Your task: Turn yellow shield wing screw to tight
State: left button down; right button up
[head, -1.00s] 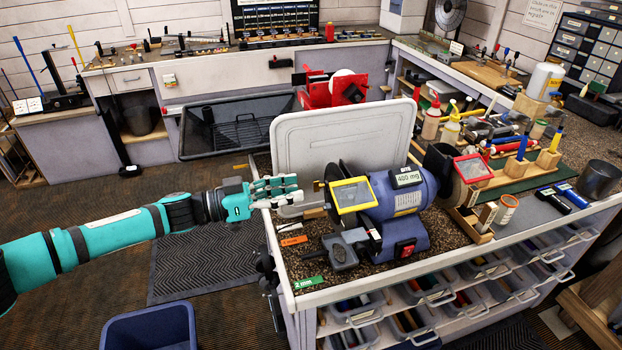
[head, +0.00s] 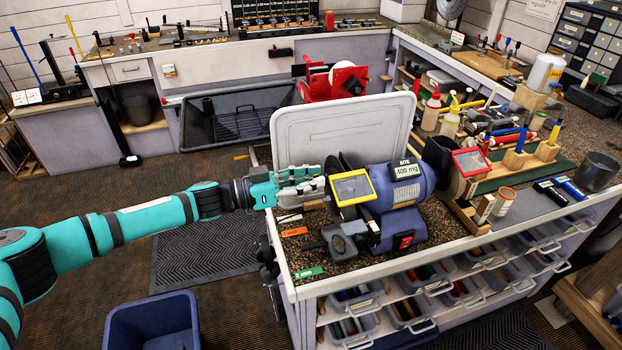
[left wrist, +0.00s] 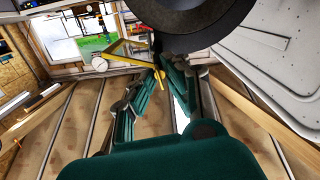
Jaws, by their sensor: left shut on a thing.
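The yellow-framed shield (head: 353,187) stands at the left end of the blue bench grinder (head: 403,192). It also shows at the upper left of the left wrist view (left wrist: 124,50), with a yellow arm running down right from it. My left gripper (head: 321,181) is at the shield's left edge, close to the dark wheel guard. In the left wrist view its green fingers (left wrist: 170,78) come together at the yellow arm. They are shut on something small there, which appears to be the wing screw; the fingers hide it. My right gripper is not in view.
A pale upright panel (head: 340,134) stands close behind the grinder. A second shield, red-framed (head: 472,162), is at the grinder's right end. Orange (head: 294,232) and green (head: 309,272) tags lie on the bench's left front. A blue bin (head: 152,322) stands on the floor.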

pick_arm(q)
jog(key=shift+m, duration=0.3)
jog(key=shift+f+m+b, duration=0.1)
jog(key=shift+m+b, duration=4.1)
jog(key=shift+m, duration=5.4)
jog(key=shift+s+d, duration=0.1)
jog(key=c, duration=1.4)
grip_release()
